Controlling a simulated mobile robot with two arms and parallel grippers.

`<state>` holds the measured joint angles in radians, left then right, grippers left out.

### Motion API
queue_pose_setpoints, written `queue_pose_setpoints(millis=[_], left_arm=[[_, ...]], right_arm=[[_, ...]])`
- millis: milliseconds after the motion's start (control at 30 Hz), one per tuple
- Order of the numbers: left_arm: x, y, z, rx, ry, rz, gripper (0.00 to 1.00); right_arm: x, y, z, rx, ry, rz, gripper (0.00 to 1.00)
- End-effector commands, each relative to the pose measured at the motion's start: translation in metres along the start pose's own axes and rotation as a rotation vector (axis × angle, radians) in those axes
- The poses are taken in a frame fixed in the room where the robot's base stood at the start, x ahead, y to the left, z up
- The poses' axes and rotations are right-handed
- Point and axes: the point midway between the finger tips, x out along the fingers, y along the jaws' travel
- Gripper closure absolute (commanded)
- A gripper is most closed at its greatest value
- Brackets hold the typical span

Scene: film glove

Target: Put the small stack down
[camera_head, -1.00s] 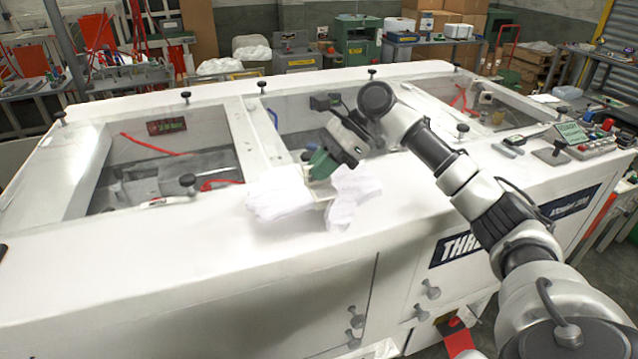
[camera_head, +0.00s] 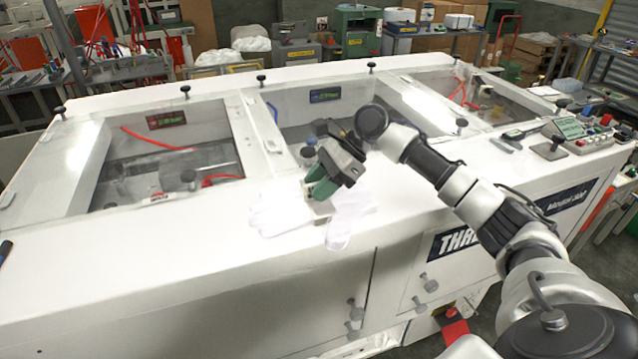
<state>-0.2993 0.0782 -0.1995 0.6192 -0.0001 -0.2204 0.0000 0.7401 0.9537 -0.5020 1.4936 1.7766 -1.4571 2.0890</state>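A small stack of white gloves (camera_head: 282,214) lies across the white top of the machine (camera_head: 200,240), near its front edge. It spreads to both sides of my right gripper, and its right part (camera_head: 350,218) reaches toward the edge. My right gripper (camera_head: 318,191) points down at the middle of the stack with its green fingers. The fingertips are at the gloves and cover part of them. I cannot tell whether the fingers still pinch the fabric.
Recessed windows (camera_head: 165,160) lie behind the gloves, with black knobs (camera_head: 308,152) around them. A control panel (camera_head: 575,135) is at the right end. The machine top to the left of the gloves is clear. A dark object (camera_head: 6,248) is at the left edge.

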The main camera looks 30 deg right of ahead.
Motion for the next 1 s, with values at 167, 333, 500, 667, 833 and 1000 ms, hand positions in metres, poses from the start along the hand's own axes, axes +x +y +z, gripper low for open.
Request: queue_pose_setpoints(millis=[167,333,500,667,833,1000], left_arm=[[0.001,0.0,-0.001,0.0,0.001,0.0,0.57],[0.009,0.0,0.0,0.0,0.002,0.0,0.57],[0.019,0.0,0.001,0.001,0.002,-0.001,0.57],[0.025,0.0,0.001,0.001,0.002,-0.001,0.57],[0.027,0.0,0.002,0.001,0.002,-0.001,0.57],[0.027,-0.001,0.002,0.001,0.002,-0.001,0.57]], right_arm=[[-0.003,0.0,0.0,0.0,0.0,-0.002,0.65],[-0.025,-0.001,-0.002,0.0,0.0,-0.006,0.65],[-0.062,-0.001,-0.001,-0.001,-0.001,-0.006,0.65],[-0.093,-0.001,-0.001,0.0,-0.002,-0.004,0.65],[-0.114,-0.001,0.0,0.0,-0.001,-0.002,0.65],[-0.12,0.0,0.0,0.0,-0.001,0.0,0.65]])
